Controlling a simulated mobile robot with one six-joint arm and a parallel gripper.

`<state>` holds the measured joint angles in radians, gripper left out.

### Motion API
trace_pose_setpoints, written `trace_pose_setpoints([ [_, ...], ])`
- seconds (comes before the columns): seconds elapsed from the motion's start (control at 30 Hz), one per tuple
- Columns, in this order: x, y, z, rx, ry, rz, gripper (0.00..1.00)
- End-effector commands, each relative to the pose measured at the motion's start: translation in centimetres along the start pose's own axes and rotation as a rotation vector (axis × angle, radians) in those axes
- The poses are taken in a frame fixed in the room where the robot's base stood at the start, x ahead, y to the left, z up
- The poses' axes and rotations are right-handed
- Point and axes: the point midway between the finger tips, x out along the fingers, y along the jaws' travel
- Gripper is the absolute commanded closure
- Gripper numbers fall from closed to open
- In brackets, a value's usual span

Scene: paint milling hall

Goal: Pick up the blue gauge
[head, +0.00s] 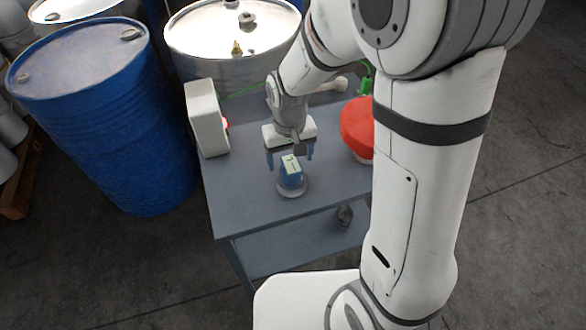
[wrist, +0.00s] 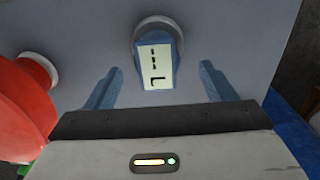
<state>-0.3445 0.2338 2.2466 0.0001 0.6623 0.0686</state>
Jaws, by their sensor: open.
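The blue gauge (head: 290,174) has a pale label face with dark marks and a light round base. It stands on the grey table near its front edge. In the wrist view the gauge (wrist: 157,68) is at the top middle, with its label facing my camera. My gripper (head: 289,155) is just behind and above the gauge in the head view. In the wrist view its two blue fingers (wrist: 160,82) are spread wide, one to each side of the gauge's lower part, with gaps on both sides. The gripper is open and holds nothing.
The grey table (head: 235,205) also bears a white box (head: 207,118) at left and a red round object (head: 357,128) at right, partly hidden by my arm. A blue drum (head: 100,110) and a white-topped drum (head: 215,30) stand beside and behind it.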

Motion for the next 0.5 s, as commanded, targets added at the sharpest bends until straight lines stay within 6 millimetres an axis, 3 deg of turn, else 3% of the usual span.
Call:
trace_pose_setpoints([
  [0.3,4.1,0.4,-0.1,-0.001,-0.003,0.000,0.22],
  [0.5,5.4,0.4,-0.1,-0.002,0.001,-0.001,0.22],
])
